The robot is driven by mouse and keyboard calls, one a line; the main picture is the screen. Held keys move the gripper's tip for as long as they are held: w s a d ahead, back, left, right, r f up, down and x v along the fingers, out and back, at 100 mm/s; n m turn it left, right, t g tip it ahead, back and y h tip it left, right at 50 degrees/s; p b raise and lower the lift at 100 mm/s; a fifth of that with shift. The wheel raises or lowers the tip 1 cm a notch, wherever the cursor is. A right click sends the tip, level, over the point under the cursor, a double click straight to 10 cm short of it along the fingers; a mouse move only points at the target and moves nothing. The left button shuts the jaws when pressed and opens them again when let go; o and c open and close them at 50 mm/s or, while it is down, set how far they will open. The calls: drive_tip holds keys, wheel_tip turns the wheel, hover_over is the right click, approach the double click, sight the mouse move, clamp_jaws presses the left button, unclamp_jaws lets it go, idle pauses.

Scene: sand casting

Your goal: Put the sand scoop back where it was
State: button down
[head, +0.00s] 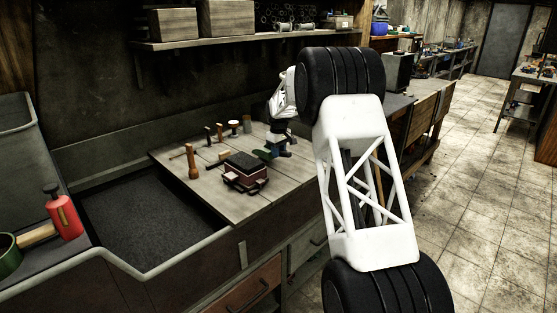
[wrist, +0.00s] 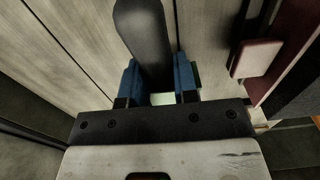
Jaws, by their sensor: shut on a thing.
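My gripper (head: 277,150) is low over the back right of the wooden bench top. In the wrist view its blue fingertips (wrist: 160,85) are shut on a dark, rounded, elongated thing (wrist: 143,40) that extends away from the gripper. A bit of green shows between the fingers. I cannot tell from its visible part whether this is the sand scoop. A green round vessel (head: 8,247) with a wooden handle (head: 37,236) lies on the left ledge, partly cut off by the picture edge.
A dark red and black moulding box (head: 245,172) sits left of my gripper. A wooden mallet (head: 192,163) and several small tools stand behind it. A sunken bin of dark sand (head: 150,215) is at the left. A red bottle (head: 62,215) stands on the left ledge.

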drive_tip(key=shift+f, duration=1.8)
drive_tip(key=shift+f, duration=0.1)
drive_tip(key=c, duration=0.9)
unclamp_jaws()
wheel_tip(320, 180, up, 12)
drive_tip(key=shift+r, duration=0.15)
